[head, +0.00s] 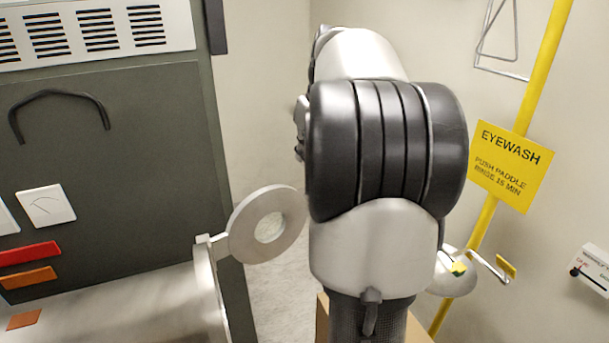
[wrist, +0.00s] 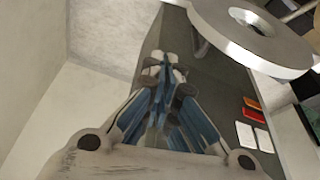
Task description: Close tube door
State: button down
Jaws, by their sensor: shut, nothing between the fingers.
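The tube door (head: 267,224) is a round grey metal disc with a pale round window. In the head view it stands swung out from the end of the metal tube (head: 120,297), joined by a hinge (head: 206,240) at the tube's rim. In the wrist view the door (wrist: 264,40) is at the upper right. My gripper (wrist: 166,62) is shut and empty, to the left of the door and apart from it in that view. My arm hides the gripper in the head view.
A dark grey cabinet (head: 110,150) with a black handle (head: 58,95) stands behind the tube at the left. A yellow eyewash sign (head: 511,163) on a yellow pole and an eyewash basin (head: 452,279) are at the right. Pale floor shows between cabinet and arm.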

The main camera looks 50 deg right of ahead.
jog(key=a+x, duration=0.1)
jog(key=x, duration=0.9)
jog(key=s, duration=0.3)
jog(key=shift+s+a, duration=0.1)
jog(key=shift+s, duration=0.25)
jog(key=shift+s+r, duration=0.1)
jog(key=shift+s, duration=0.1)
